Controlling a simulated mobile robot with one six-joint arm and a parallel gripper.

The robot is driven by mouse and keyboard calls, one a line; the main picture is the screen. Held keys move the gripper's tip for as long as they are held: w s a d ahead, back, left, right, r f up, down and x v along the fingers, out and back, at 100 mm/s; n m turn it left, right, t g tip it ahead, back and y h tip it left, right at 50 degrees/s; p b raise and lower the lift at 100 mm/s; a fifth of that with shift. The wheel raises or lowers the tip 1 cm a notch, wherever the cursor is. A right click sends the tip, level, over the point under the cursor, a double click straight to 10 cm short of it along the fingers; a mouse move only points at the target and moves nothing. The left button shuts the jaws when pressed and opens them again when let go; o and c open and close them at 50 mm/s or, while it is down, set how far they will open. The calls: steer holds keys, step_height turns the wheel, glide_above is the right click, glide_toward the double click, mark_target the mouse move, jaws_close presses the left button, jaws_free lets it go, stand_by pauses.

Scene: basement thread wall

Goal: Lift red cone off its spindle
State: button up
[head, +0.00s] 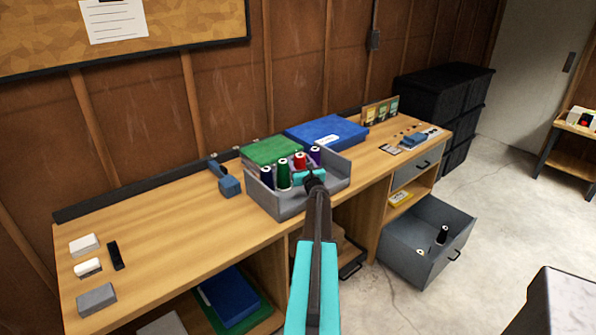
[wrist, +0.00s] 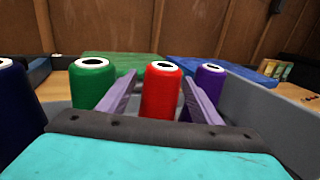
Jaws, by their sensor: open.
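The red cone (wrist: 161,92) is a red thread cone with a white top ring, standing upright between green and purple cones. It also shows in the head view (head: 299,161), in a grey tray (head: 279,206) on the workbench. My gripper (wrist: 160,88) is open, with one purple finger on each side of the red cone. Small gaps seem to show between the fingers and the cone. The cone's lower part and its spindle are hidden behind the gripper's palm in the wrist view.
The green cone (wrist: 92,84) is close outside the left finger, and the purple cone (wrist: 208,82) is behind the right finger. A navy cone (wrist: 18,110) stands far left. A green box (head: 270,150) and a blue box (head: 328,131) lie behind the tray. An open grey drawer (head: 413,254) is at right.

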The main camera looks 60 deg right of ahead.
stand_by(0.4)
steer(key=c, duration=1.2)
steer(key=shift+r, duration=0.15)
step_height(320, 180, up, 10)
steer(key=shift+f, duration=0.1)
